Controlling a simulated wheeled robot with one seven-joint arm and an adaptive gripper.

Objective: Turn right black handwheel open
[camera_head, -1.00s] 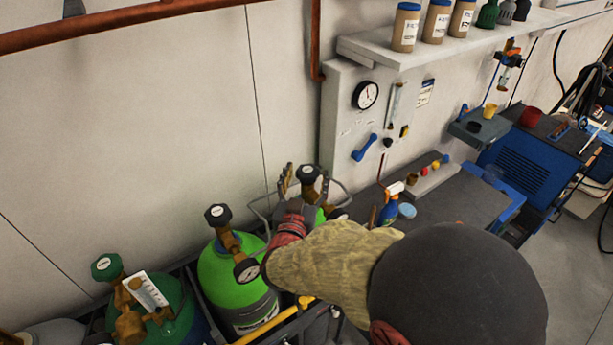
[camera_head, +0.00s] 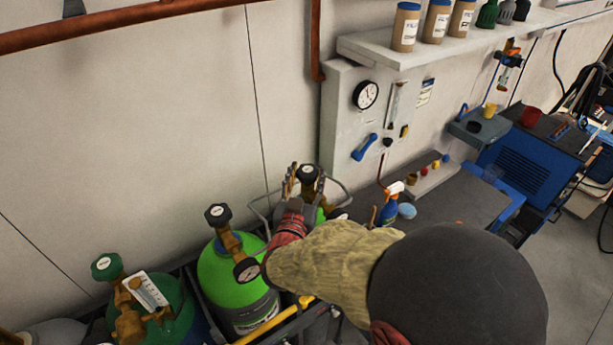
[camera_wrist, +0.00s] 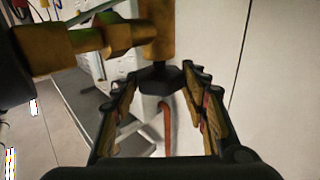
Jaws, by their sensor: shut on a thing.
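The right black handwheel (camera_head: 308,173) sits on the brass valve of the farther green cylinder (camera_head: 321,216), mostly hidden behind my gripper (camera_head: 303,184). In the wrist view, the dark handwheel (camera_wrist: 158,74) lies between the fingertips of my gripper (camera_wrist: 157,80), at the end of the brass valve body (camera_wrist: 157,30). My fingers are shut on its rim from both sides. Another black handwheel (camera_head: 217,214) stands on the nearer bright green cylinder (camera_head: 222,275), clear of my gripper.
A dark green cylinder (camera_head: 180,325) with a green handwheel (camera_head: 106,266) stands at lower left. A gauge (camera_head: 247,270) is close to my forearm. A wall shelf (camera_head: 400,55), a spray bottle (camera_head: 388,211) and a blue machine (camera_head: 525,165) are to the right.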

